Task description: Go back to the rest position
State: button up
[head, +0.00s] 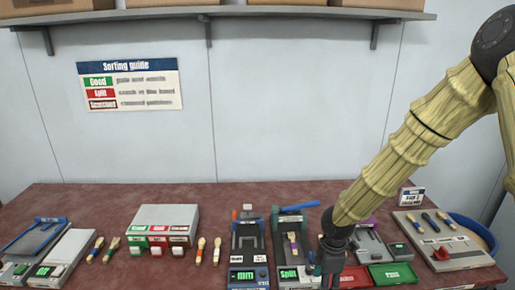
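My gripper (331,264) is at the lower right of the middle in the head view, low over the workbench and pointing down. It is dark and small here, and I cannot tell whether its fingers are open or shut or whether they hold anything. It overlaps the right edge of a press-like device (291,240) whose green screen reads "Split". A small spoon with a purple part (292,242) lies on that device. My arm comes down from the upper right in a pale ribbed sleeve.
A shelf (230,13) with boxes hangs above.

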jog(key=s+a+f+m+g+y, duration=0.1)
jog(key=s+a+f+m, duration=0.1)
jog(key=s+f+m, duration=0.4)
jog(key=s+a+f+m+y, duration=0.1)
jog(key=s+a+f+m, duration=0.15)
jog(key=s+f, duration=0.75)
jog(key=s+d+f+m+h, duration=0.1)
jog(key=s+d+f+m, duration=0.2)
jog(key=s, duration=0.4)
jog(key=s+d+f+m+t+h, duration=0.1)
jog(key=s+d+f+m, duration=0.3)
jog(key=s+f+m, duration=0.2)
jog(key=shift+s+d+m+b, duration=0.25)
jog(key=shift+s+m+b, duration=0.2)
jog(key=shift+s, duration=0.35)
